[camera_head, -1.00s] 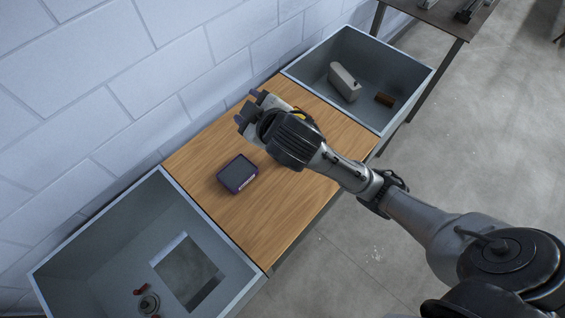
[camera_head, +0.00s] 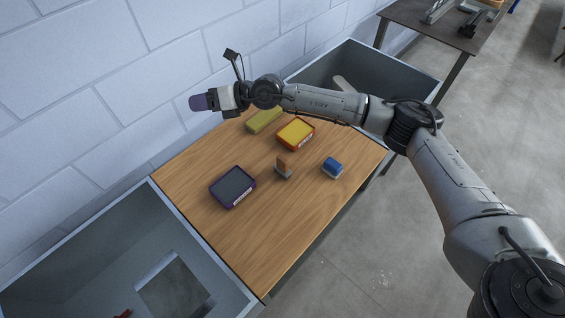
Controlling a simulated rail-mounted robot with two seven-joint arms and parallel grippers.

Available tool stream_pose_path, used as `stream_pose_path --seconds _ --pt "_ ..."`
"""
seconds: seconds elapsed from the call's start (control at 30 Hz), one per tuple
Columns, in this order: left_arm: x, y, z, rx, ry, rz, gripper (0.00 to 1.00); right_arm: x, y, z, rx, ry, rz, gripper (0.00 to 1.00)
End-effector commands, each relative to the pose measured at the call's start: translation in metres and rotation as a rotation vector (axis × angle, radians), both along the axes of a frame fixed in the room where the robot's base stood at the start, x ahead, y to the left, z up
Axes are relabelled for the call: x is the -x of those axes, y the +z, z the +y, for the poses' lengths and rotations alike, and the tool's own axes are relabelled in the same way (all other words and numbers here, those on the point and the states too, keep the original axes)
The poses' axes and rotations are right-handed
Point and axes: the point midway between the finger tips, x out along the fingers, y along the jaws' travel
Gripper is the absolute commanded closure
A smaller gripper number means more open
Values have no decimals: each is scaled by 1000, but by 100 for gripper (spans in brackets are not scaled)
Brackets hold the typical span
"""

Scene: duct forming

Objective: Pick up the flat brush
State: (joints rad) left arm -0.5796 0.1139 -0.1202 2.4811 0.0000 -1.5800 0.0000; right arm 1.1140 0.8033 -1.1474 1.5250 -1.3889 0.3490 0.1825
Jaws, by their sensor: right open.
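My right gripper (camera_head: 212,100) is at the left end of the arm reaching in from the right, raised over the far side of the wooden table, near the wall. It is open; a rounded purple piece shows at its tip, and I cannot tell whether that is a separate thing. No thing is clearly recognisable as the flat brush. A small upright piece with an orange-brown top and grey base (camera_head: 283,167) stands mid-table, and a small blue block with a pale base (camera_head: 332,167) lies to its right. Both are apart from the gripper. My left gripper is out of view.
The wooden table (camera_head: 240,235) also bears a purple-edged dark box (camera_head: 232,187), a yellow-topped orange box (camera_head: 296,133) and an olive-yellow block (camera_head: 264,120). Grey bins stand left (camera_head: 215,262) and right (camera_head: 425,85). The table's front part is clear.

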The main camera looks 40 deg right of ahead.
Motion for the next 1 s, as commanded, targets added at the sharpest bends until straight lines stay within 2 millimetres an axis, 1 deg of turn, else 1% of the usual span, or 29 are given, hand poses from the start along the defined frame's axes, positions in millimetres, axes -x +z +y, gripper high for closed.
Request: stream_pose_path --seconds 0.03,0.1,0.17,0.2,0.3,0.43,0.5,0.6,0.7,0.83,0.93,1.0 --pt "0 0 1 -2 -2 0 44 2 -26 -9 107 22 73 47" --pt "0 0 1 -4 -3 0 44 8 -59 -24 255 47 180 47" --pt "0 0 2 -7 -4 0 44 15 -82 -40 375 60 275 47" --pt "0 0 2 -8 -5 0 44 21 -95 -52 449 65 339 47" --pt "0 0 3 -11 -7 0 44 38 -120 -81 622 70 501 47" --pt "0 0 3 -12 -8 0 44 64 -137 -110 800 70 690 47" --pt "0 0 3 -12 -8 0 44 76 -140 -122 871 68 778 47" --pt "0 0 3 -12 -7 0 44 92 -142 -134 939 67 886 47" --pt "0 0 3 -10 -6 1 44 104 -142 -141 973 68 966 47" --pt "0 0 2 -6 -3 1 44 112 -145 -146 993 59 1026 47" --pt "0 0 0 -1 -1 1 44 114 -158 -146 987 46 1035 47" --pt "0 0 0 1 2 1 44 116 -170 -146 986 44 1036 47"
